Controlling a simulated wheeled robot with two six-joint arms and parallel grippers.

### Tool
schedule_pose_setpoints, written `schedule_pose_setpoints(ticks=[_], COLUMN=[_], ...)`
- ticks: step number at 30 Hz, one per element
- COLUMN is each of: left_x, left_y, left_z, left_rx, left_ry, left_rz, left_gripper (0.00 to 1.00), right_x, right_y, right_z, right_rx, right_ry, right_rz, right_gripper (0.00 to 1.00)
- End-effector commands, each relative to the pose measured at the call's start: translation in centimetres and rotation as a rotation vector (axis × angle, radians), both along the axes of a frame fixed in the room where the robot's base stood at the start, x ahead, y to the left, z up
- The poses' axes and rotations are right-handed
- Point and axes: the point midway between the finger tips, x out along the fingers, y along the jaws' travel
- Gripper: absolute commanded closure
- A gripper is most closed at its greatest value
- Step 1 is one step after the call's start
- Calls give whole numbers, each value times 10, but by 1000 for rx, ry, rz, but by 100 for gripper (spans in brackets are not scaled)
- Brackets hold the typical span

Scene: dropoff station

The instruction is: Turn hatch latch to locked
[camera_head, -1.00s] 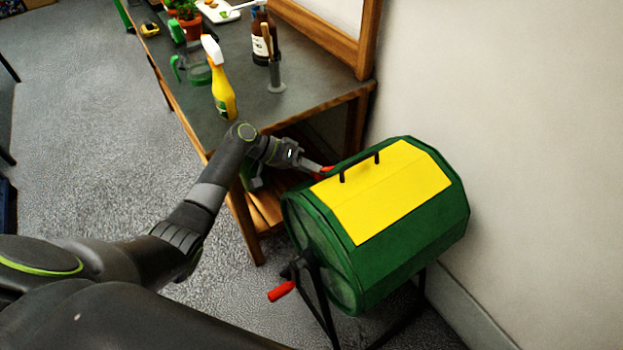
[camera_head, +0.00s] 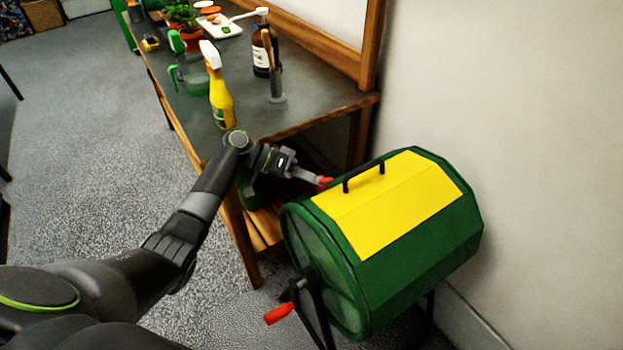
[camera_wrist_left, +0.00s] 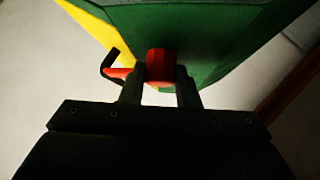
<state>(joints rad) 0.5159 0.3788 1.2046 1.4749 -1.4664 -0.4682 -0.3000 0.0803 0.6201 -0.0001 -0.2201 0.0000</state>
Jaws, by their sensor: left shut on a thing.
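A green drum composter (camera_head: 425,237) with a yellow hatch (camera_head: 388,202) stands on a black frame at the right. A black handle (camera_head: 363,176) is on the hatch. The red hatch latch (camera_head: 325,181) shows at the hatch's far left edge. My left gripper (camera_head: 316,180) reaches it from the left. In the left wrist view, the gripper (camera_wrist_left: 160,88) is shut on the red latch (camera_wrist_left: 159,64), with one finger on each side. Part of the latch is hidden by the fingers. My right gripper is not in view.
A bench (camera_head: 310,108) behind the drum holds a yellow spray bottle (camera_head: 221,105), a brown bottle (camera_head: 262,50) and potted plants. A red crank handle (camera_head: 279,313) sticks out at the drum's near left. A wall stands close on the right.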

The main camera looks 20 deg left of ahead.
Motion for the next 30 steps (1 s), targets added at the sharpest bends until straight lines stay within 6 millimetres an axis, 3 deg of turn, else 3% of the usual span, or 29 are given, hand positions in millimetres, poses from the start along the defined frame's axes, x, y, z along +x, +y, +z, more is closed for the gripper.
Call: schedule_pose_setpoints(ticks=[3,4,9,20,25,30], left_x=[0,0,0,-1,-6,-13], left_y=[0,0,0,5,29,67], left_z=[1,1,0,2,12,29], left_rx=[-1,-1,-1,1,4,5], left_ry=[-1,-1,-1,0,-2,0], left_rz=[-1,-1,-1,1,2,3], left_gripper=[94,70,50,50,50,50], right_x=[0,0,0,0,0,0], right_y=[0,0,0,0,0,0], right_z=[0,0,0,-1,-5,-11], right_rx=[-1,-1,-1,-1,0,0], right_ry=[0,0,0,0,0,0], right_rz=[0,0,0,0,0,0], right_gripper=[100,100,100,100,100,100])
